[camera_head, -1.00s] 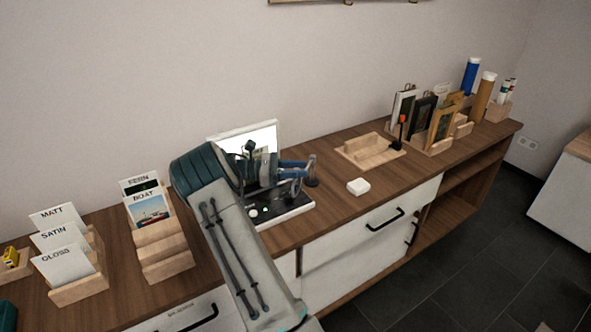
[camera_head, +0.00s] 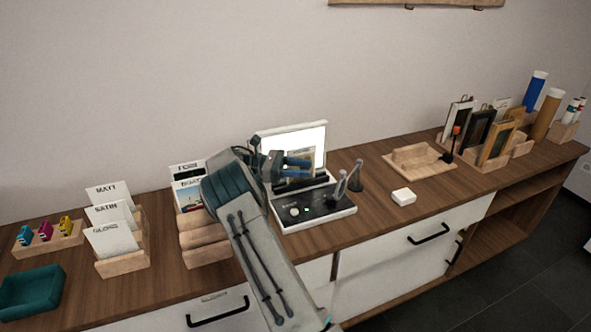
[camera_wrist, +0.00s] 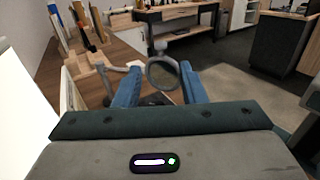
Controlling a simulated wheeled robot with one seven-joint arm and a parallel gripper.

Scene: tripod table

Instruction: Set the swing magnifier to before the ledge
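The swing magnifier has a round dark-rimmed lens (camera_head: 341,187) on an arm from a short grey post (camera_head: 356,176). The lens stands over the right front of the light box (camera_head: 318,215), to the right of the dark ledge (camera_head: 316,181) below the lit panel. In the wrist view, the lens (camera_wrist: 163,72) appears between and beyond my blue fingertips. My gripper (camera_head: 308,167) is open and empty, in front of the panel and left of the lens, apart from it. A picture card (camera_head: 306,157) on the ledge is partly hidden by my fingers.
A white block (camera_head: 403,196) lies right of the light box. A wooden tray (camera_head: 420,161) and frame holders (camera_head: 493,147) stand farther right. Card racks (camera_head: 122,262) and a green tray (camera_head: 32,291) are at left. The counter around the white block is clear.

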